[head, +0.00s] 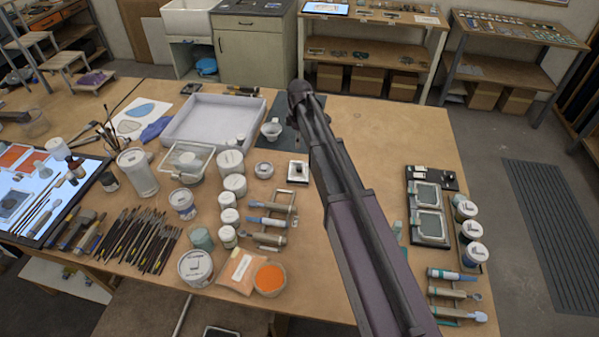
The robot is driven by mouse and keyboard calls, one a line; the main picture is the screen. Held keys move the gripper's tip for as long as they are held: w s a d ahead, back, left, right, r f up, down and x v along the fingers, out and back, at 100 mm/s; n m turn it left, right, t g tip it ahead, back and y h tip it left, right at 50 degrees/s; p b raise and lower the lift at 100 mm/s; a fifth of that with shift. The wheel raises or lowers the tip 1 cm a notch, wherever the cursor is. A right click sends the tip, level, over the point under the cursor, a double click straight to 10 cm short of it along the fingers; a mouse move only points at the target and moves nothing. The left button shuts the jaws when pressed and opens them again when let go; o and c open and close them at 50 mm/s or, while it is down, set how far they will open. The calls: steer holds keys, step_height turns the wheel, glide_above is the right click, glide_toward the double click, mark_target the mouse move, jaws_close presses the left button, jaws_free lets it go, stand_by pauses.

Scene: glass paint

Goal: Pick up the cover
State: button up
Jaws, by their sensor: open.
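I cannot tell for sure which thing is the cover. A clear, squarish, lid-like piece (188,158) with a pale rim lies among the jars left of centre. Several white-lidded jars stand nearby, such as the large jar (231,162) and a smaller one (228,217). A small, low, round white container (264,169) stands right of them. My dark arm crosses the picture from the bottom to a joint above the middle. My gripper does not show.
A white tray (213,122) lies behind the jars on the wooden table (330,279). Many brushes (140,238) and a tablet (40,197) lie left. An orange bowl (270,279) is at the front. Framed pieces (429,226) and jars stand right. Bare table lies beside my arm.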

steer(key=b, duration=0.9)
glide_above(299, 167)
steer(key=shift+w+f, duration=0.1)
steer(key=shift+f, duration=4.15)
steer(key=shift+f, duration=0.15)
steer(key=shift+f+b, duration=2.35)
steer(key=shift+f, duration=0.1)
jaws_close()
